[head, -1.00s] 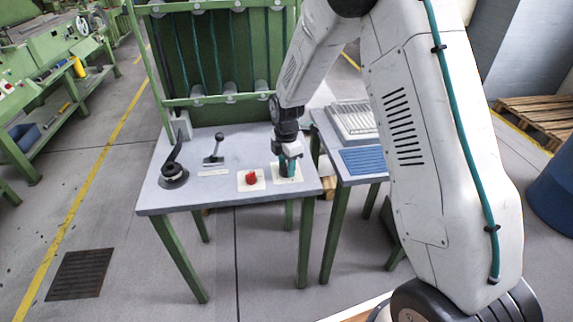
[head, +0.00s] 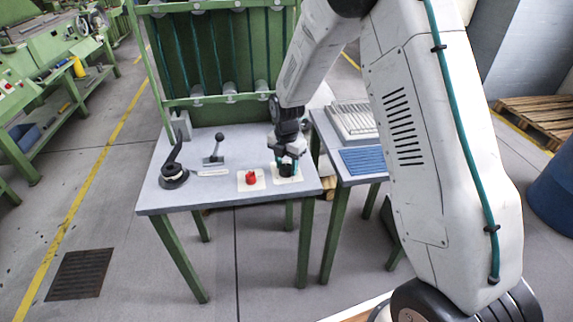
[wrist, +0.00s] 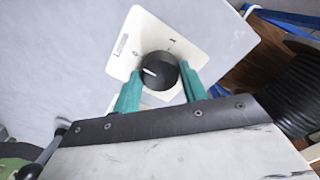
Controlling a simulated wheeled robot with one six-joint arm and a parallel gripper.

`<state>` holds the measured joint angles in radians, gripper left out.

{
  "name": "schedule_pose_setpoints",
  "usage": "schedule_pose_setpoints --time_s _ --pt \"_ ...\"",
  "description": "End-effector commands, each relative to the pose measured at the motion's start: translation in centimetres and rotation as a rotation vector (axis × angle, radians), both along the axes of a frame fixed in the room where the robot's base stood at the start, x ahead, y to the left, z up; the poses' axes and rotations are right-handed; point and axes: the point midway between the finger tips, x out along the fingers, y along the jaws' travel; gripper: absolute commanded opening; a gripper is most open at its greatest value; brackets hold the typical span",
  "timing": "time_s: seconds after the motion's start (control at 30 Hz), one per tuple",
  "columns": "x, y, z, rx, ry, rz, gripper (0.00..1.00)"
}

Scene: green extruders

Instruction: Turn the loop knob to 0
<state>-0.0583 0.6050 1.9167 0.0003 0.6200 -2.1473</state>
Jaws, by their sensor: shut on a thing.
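The loop knob is a round black knob (wrist: 159,71) with a white pointer line, on a cream plate (wrist: 140,27) with small printed marks. In the wrist view the pointer points left, near a small mark at the plate's left that looks like a 0; I cannot tell whether they line up exactly. Another mark is at the upper right. My gripper (wrist: 162,72) has teal fingers on both sides of the knob, shut on it. In the head view my gripper (head: 287,163) is over the knob (head: 286,170) at the table's right front, partly covering it.
A red button (head: 251,178) on its own plate is just left of the knob. A lever (head: 215,150) and a black handle (head: 173,172) stand further left on the grey table (head: 215,198). A second table with a blue ribbed mat (head: 365,160) is to the right.

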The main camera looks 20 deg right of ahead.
Motion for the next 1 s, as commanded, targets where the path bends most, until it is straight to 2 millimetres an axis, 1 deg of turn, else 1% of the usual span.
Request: schedule_pose_setpoints --time_s 0.23,0.27,0.3,0.33,0.57,0.67,0.77,1.0 --pt "0.1 0.0 0.1 0.0 -0.004 0.001 0.2" --pt "0.1 0.0 0.1 0.0 -0.004 0.001 0.51" --pt "0.1 0.0 0.1 0.0 -0.003 0.001 0.62" --pt "0.1 0.0 0.1 0.0 -0.003 0.001 0.65" --pt "0.0 0.0 0.0 0.0 -0.001 0.0 0.65" --pt "0.1 0.0 0.5 0.0 -0.002 0.0 0.65" --pt "0.1 0.0 1.8 0.0 -0.004 0.0 0.65" --pt "0.1 0.0 5.9 0.0 -0.005 0.0 0.65"
